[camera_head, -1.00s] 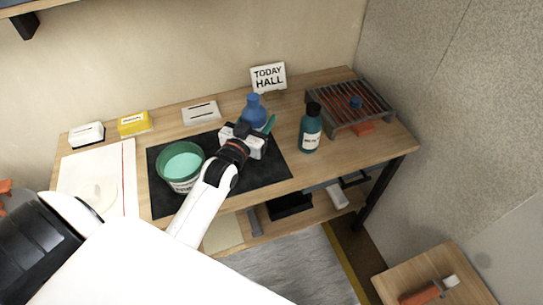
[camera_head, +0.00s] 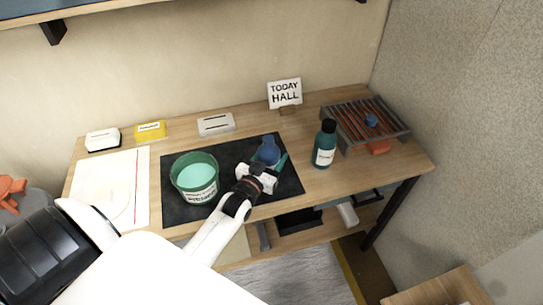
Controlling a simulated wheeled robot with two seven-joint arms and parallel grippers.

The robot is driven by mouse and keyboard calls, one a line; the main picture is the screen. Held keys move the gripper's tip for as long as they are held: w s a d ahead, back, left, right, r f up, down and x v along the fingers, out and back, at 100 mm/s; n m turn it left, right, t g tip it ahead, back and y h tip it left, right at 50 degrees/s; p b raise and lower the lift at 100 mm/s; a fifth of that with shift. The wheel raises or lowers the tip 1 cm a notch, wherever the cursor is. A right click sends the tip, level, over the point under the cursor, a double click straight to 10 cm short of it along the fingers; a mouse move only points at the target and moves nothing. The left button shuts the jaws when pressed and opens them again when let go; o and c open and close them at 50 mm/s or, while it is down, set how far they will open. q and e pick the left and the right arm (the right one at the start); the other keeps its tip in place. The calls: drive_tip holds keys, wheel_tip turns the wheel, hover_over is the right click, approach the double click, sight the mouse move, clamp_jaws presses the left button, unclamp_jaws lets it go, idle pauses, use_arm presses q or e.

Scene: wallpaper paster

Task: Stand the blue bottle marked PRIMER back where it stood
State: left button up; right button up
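A blue bottle (camera_head: 268,151) with a rounded top is in the camera_head view, over the middle right of the black mat (camera_head: 224,158). My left gripper (camera_head: 268,166) is at its near side, with a teal finger showing at the bottle's right. The bottle moves with the gripper, so the gripper appears shut on it. Its label and lower end are hidden, so I cannot tell whether it touches the mat. A dark teal bottle (camera_head: 325,146) with a black cap and white label stands to the right; its small text is unclear. My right gripper is not in view.
A green tub (camera_head: 195,177) stands on the mat's left. A wire rack (camera_head: 364,123) is at the right, and a TODAY HALL sign (camera_head: 285,93) stands at the back. Wood between the mat and the dark teal bottle is clear.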

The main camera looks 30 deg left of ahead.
use_arm(q)
drive_tip(key=o, duration=1.2)
drive_tip(key=shift+f, duration=0.1)
drive_tip(key=shift+r, duration=0.3)
drive_tip(key=s, duration=0.8)
drive_tip(key=s+d, duration=0.1)
drive_tip(key=s, duration=0.3)
drive_tip(key=shift+f+b, duration=0.1)
drive_tip(key=shift+b, duration=0.2)
